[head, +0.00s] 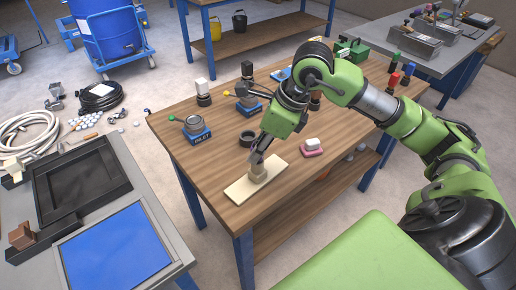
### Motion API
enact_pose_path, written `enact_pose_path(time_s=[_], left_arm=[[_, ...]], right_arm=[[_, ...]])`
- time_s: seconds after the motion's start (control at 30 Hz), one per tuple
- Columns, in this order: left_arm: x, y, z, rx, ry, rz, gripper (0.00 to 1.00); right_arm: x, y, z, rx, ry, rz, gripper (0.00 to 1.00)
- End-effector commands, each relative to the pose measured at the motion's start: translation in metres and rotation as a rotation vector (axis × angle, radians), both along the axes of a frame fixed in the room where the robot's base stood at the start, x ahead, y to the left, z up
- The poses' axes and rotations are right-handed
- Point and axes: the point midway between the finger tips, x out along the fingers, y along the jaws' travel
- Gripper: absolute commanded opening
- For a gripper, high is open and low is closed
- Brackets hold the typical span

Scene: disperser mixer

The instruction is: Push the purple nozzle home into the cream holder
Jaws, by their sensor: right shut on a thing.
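The cream holder (258,173) is a small block standing on a cream base plate (238,192) near the front edge of the wooden table. My right gripper (257,159) comes down from above, its dark fingers right at the top of the holder. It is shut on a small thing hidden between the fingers. This fits the purple nozzle, but no purple can be made out there. How deep it sits in the holder cannot be seen. My left gripper is not in view.
On the wooden table (205,165), a black ring (248,138) and a pink dish with a white block (312,147) stand near the holder. A blue-based pot (196,131) stands to the left. A grey bench with a blue panel (115,248) is at the left front.

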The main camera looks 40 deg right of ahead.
Motion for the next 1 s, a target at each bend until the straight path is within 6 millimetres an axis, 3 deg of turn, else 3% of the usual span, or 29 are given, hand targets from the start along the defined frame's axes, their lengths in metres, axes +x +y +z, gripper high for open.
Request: enact_pose_path(time_s=[0.17, 0.2, 0.27, 0.53, 0.67, 1.0], left_arm=[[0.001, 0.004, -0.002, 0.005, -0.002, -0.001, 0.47], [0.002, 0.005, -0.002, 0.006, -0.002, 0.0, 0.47], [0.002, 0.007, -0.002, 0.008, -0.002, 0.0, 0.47], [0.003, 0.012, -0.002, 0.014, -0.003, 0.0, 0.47], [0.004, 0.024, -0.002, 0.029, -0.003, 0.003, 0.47], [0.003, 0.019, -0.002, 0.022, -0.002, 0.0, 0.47]], right_arm=[[-0.001, 0.0, -0.004, -0.001, 0.004, 0.001, 0.0], [-0.001, 0.0, -0.004, -0.001, 0.004, 0.001, 0.26], [-0.001, 0.0, -0.004, -0.001, 0.006, 0.001, 0.4], [-0.001, 0.0, -0.003, 0.0, 0.003, 0.001, 0.4], [-0.001, -0.001, 0.0, -0.001, 0.002, 0.0, 0.4], [-0.014, -0.013, 0.044, -0.002, 0.001, -0.002, 0.4]])
